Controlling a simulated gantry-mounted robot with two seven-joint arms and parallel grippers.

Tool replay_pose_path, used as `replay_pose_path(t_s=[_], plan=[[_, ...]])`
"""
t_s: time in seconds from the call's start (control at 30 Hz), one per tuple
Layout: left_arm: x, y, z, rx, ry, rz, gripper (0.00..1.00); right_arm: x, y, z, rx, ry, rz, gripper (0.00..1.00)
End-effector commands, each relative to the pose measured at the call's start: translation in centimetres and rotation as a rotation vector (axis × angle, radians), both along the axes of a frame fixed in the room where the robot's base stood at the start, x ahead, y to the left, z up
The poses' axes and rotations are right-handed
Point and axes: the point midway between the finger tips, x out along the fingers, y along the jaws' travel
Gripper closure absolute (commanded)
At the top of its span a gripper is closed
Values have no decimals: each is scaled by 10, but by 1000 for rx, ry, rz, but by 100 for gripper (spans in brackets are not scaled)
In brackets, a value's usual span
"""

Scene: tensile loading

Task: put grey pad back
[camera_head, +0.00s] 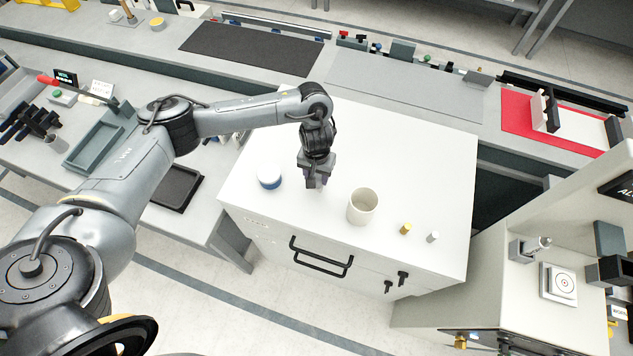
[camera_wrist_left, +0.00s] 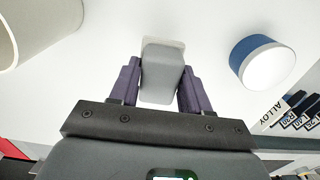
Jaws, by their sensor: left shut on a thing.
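My left gripper (camera_head: 316,182) is over the white cabinet top, pointing down between the blue-and-white round container and the cream cup. In the left wrist view its two purple fingers (camera_wrist_left: 161,88) are closed on the sides of a grey pad (camera_wrist_left: 161,74), a small rounded block. A paler edge shows at the pad's far end. I cannot tell whether the pad touches the white surface. In the head view the pad is mostly hidden by the gripper. My right gripper is not in view.
The blue-and-white container (camera_head: 269,178) stands left of the gripper, and the cream cup (camera_head: 362,206) stands right of it. A small brass piece (camera_head: 405,229) and a silver piece (camera_head: 432,237) stand further right. The cabinet top (camera_head: 420,160) is clear behind them. A grey mat (camera_head: 405,85) lies on the back bench.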

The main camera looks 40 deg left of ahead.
Motion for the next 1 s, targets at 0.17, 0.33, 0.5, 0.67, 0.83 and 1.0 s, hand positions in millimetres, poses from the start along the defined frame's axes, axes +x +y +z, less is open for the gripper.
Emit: replay_pose_path(t_s=[0.17,0.33,0.5,0.67,0.83,1.0], plan=[[0,0,-17,-2,3,0,78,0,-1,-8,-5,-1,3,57],[0,0,-37,-2,2,1,78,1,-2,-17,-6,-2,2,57],[1,0,-40,-1,0,0,78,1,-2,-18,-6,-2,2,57],[1,0,-40,-1,0,0,78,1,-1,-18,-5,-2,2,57],[0,0,-43,-1,1,0,78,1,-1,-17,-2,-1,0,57],[0,0,-44,0,1,0,32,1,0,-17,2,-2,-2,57]])
